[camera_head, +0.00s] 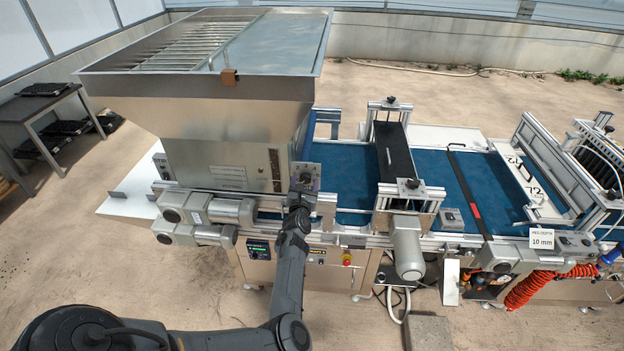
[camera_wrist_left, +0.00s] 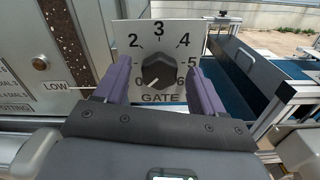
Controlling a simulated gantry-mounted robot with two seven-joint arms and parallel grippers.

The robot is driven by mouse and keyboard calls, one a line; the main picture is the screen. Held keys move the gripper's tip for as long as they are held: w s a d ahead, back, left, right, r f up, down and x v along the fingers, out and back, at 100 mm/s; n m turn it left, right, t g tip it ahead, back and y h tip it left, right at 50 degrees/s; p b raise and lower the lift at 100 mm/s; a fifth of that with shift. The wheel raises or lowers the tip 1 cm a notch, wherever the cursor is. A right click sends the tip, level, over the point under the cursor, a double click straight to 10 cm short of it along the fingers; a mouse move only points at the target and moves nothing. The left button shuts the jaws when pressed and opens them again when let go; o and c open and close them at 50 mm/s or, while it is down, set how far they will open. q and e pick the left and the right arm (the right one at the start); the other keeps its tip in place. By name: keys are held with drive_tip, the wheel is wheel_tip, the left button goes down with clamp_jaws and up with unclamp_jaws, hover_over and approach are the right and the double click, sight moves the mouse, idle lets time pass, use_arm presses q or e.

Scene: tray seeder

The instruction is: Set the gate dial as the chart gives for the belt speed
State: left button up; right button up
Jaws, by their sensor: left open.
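The gate dial (camera_wrist_left: 158,72) is a dark round knob on a pale plate marked GATE, with 2 to 6 and 0 legible; the 1 is hidden behind a finger. Its white mark appears to point down-left, near 0. In the head view the dial plate (camera_head: 306,177) is on the machine's front, right of the hopper. My left gripper (camera_wrist_left: 158,80) is open, with one purple finger on each side of the knob; I cannot tell whether they touch it. In the head view the gripper (camera_head: 300,199) is just below the plate. My right gripper is not in view.
The steel hopper (camera_head: 235,110) stands beside the dial. A white label (camera_head: 228,177) on it is unreadable. A small green display (camera_head: 259,246) is below, too small to read. The blue belt (camera_head: 345,170) runs right. A sign (camera_head: 541,238) reads 10 mm.

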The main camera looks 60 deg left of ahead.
use_arm(q)
drive_tip(key=shift+w+a, duration=0.5)
drive_tip(key=c, duration=1.1)
drive_tip(key=shift+o, duration=0.2)
